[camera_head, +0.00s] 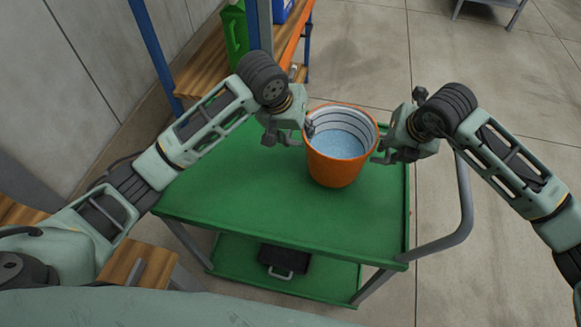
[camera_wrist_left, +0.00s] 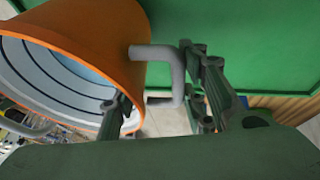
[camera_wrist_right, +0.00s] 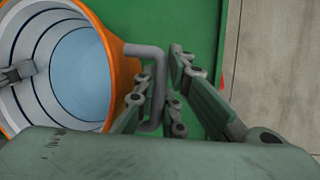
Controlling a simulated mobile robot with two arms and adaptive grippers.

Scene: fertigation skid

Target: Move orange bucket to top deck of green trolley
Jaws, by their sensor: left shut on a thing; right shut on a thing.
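The orange bucket (camera_head: 336,168) has a pale ribbed inside with light blue contents and a grey handle on each side. It is upright over the top deck (camera_head: 240,205) of the green trolley; I cannot tell whether its base touches the deck. My left gripper (camera_head: 303,130) is at the bucket's left side, shut on the grey handle (camera_wrist_left: 172,52) there. My right gripper (camera_head: 382,152) is at its right side, shut on the other grey handle (camera_wrist_right: 157,82). The bucket's underside is hidden.
The trolley's lower deck (camera_head: 232,262) holds a black case (camera_head: 284,260). A grey push handle (camera_head: 466,200) curves out at the trolley's right. A shelf rack with blue posts (camera_head: 155,55) and a green canister (camera_head: 234,32) stands behind left. Much of the top deck is bare.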

